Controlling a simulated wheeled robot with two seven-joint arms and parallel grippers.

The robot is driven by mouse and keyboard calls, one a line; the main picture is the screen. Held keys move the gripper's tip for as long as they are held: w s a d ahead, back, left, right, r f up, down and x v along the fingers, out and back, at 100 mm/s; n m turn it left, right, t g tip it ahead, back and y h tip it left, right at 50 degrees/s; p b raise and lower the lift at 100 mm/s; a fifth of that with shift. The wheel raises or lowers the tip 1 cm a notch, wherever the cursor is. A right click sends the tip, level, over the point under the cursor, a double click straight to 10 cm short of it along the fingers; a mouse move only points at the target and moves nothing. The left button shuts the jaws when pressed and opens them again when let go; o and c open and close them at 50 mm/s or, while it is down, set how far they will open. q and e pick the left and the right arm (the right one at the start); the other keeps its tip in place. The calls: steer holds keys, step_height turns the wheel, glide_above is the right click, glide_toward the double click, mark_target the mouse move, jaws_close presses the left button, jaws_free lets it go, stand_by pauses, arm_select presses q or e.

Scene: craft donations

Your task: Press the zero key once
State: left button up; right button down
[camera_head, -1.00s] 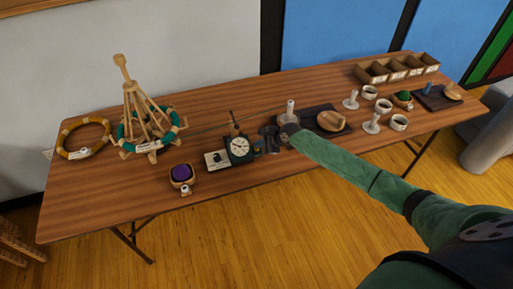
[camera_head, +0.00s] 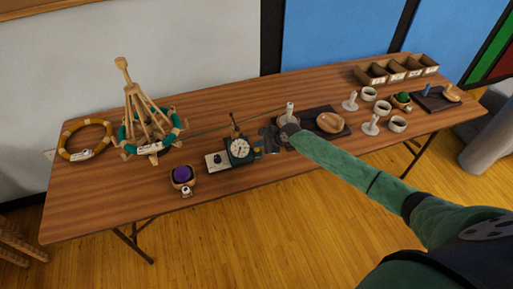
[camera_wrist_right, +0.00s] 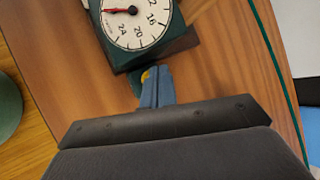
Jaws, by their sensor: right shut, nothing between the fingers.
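A dark green device with a round white dial (camera_head: 239,147) stands near the table's front edge. In the wrist view its dial (camera_wrist_right: 136,17) carries numbers such as 16, 20 and 24, and a red hand points left. A small yellow part (camera_wrist_right: 145,76), perhaps the zero key, shows at the device's near side, partly hidden by my fingers. My right gripper (camera_head: 262,150) is shut and empty, just right of the device. In the wrist view its blue-grey fingertips (camera_wrist_right: 153,80) are at the yellow part; I cannot tell whether they touch. My left gripper is not in view.
A white box with a dark knob (camera_head: 216,161) and a purple ball in a holder (camera_head: 181,175) stand left of the device. A wooden stand with a green ring (camera_head: 143,125) is farther left.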

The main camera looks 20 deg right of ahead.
mark_target(259, 150)
steer(key=shift+r, duration=0.2)
step_height(259, 150, up, 5)
steer(key=p, duration=0.5)
stand_by(0.3)
stand_by(0.8)
